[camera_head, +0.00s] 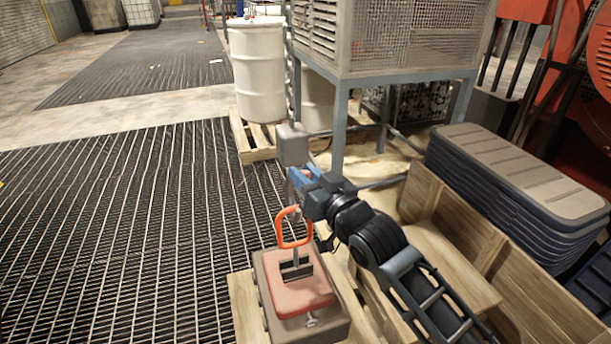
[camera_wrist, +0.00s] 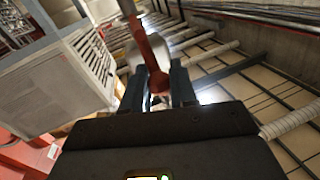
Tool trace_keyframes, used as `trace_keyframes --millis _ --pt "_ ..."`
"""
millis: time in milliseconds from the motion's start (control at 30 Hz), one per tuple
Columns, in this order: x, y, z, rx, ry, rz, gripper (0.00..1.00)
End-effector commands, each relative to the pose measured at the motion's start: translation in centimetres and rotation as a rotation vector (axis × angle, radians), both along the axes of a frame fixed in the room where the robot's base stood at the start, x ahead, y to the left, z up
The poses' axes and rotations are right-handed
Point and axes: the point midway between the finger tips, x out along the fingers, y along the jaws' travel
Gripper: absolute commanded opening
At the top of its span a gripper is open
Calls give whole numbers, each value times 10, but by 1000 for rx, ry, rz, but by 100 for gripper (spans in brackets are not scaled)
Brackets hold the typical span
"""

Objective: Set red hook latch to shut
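The red hook latch (camera_head: 281,238) is an orange-red loop standing up from a bracket on a red lid (camera_head: 300,285). The lid sits on a grey-brown box (camera_head: 328,326). My gripper (camera_head: 297,199) is at the top of the loop, coming in from the right. In the wrist view, the red bar of the latch (camera_wrist: 154,58) runs down between my two fingers (camera_wrist: 157,92). The fingers stand apart with the bar between them. I cannot tell whether they press on it. My gripper partly hides the loop's top right corner in the head view.
The box stands on a wooden pallet (camera_head: 245,305). A wooden crate (camera_head: 440,240) and stacked dark lids (camera_head: 520,170) are at the right. A steel-legged cabinet (camera_head: 390,35) and a white drum (camera_head: 258,70) stand behind. Floor grating (camera_head: 110,230) at the left is clear.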

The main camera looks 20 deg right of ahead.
Motion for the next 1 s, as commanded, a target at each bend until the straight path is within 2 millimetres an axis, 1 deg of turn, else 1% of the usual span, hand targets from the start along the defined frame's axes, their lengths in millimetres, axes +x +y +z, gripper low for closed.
trace_keyframes --millis 33,200,267,700,1000 --pt "0 0 0 0 0 0 21" --pt "0 0 0 0 0 0 4" --pt "0 0 0 0 0 0 0" --pt "0 0 -1 1 -3 1 0" --pt "-3 1 -12 0 -55 1 0"
